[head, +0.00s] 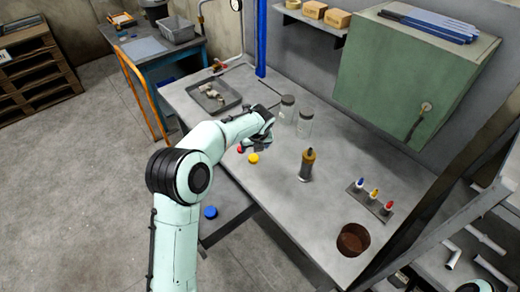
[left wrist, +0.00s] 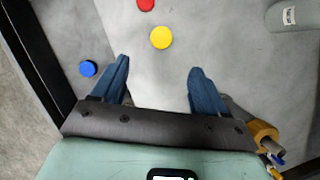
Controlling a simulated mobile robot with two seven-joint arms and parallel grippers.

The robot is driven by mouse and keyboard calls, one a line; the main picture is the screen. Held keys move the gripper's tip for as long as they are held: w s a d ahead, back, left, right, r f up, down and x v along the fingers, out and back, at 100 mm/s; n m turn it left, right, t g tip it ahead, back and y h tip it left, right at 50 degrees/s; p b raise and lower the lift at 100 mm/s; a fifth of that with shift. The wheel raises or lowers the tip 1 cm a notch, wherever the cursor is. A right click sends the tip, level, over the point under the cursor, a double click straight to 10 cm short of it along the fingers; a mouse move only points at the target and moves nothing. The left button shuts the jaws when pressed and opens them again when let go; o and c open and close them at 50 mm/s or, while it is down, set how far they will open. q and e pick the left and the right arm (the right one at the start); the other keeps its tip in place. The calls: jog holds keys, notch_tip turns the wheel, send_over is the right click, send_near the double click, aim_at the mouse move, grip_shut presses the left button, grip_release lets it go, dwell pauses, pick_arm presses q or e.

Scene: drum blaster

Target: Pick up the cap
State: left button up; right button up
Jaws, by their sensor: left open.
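Three round caps are in view. The yellow cap (head: 253,158) lies on the workbench (head: 270,190) near its front edge, with the red cap (head: 240,149) beside it, partly hidden by my left gripper. The blue cap (head: 210,212) lies lower, beyond the bench's front edge, seemingly on a lower surface. In the left wrist view, my left gripper (left wrist: 158,68) is open and empty. The yellow cap (left wrist: 161,37) is just ahead, between the lines of the fingers. The red cap (left wrist: 146,5) is cut by the top edge. The blue cap (left wrist: 88,68) is left of the left finger.
Two glass jars (head: 304,122) stand behind my gripper. A grey tray with parts (head: 214,95) is at the back left. A dark bottle with an orange top (head: 307,165) stands mid-bench. A rack of small bottles (head: 371,198) and a round brown opening (head: 353,240) are farther right.

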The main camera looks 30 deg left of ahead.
pick_arm(q)
send_near(254, 158)
jog(key=shift+a+f, duration=0.3)
jog(key=shift+f, duration=0.3)
jog(key=shift+a+f, duration=0.3)
jog(key=shift+f, duration=0.3)
jog(key=shift+w+d+p+x, duration=0.1)
jog(key=shift+w+p+x, duration=0.15)
jog(key=shift+x, duration=1.25)
jog(key=shift+w+d+p+x, duration=0.1)
jog(key=shift+d+p+x, duration=0.1)
jog(key=shift+x, duration=1.3)
jog(key=shift+a+r, duration=0.1)
jog(key=shift+c, duration=0.7)
jog(key=c, duration=1)
